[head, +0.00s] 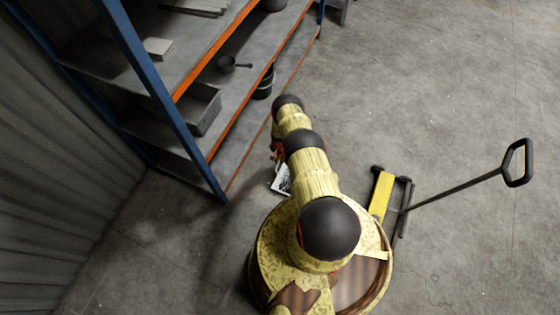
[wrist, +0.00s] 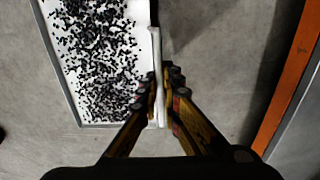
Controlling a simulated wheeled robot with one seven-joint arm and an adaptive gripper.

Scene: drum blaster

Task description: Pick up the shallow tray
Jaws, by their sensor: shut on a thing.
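The shallow tray shows in the wrist view as a white, thin-rimmed rectangle (wrist: 68,75) strewn with many small black bits. My gripper (wrist: 163,88) is shut on the tray's right rim, with one finger on each side of it. In the head view a small part of the tray (head: 281,180) shows beside my arm, left of it. My arm hides the rest of the tray and most of my gripper there. Grey floor lies below the tray; I cannot tell the gap between them.
A shelf rack with blue posts (head: 151,80) and orange beams (head: 213,48) stands at the left, holding a grey bin (head: 203,108), a dark pan (head: 228,64) and a dark bucket (head: 264,84). A yellow pallet jack (head: 382,194) stands at the right. Floor at the upper right is clear.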

